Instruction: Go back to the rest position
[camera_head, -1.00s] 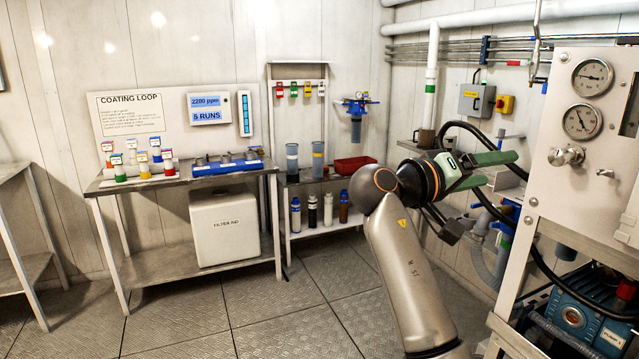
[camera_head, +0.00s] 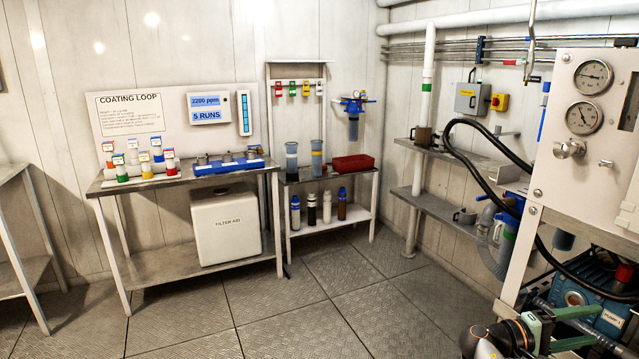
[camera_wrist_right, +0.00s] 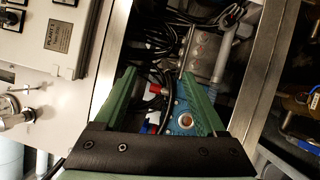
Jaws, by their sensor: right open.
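My right gripper (camera_head: 596,327) shows at the bottom right of the head view, low in front of the pump rack, with its green fingers pointing right. The right wrist view shows the two green fingers (camera_wrist_right: 158,80) apart, with nothing between their tips. Beyond them lie a blue pump part and dark hoses inside the rack; I cannot tell how far off these are. Most of my right arm is below the picture. My left gripper is not in view.
The white panel (camera_head: 595,150) with gauges and the blue pump (camera_head: 588,290) stand close to my right gripper. A black hose (camera_head: 475,125) loops left of the panel. A bench (camera_head: 140,185) with bottles stands at the back left. The middle floor (camera_head: 300,310) is clear.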

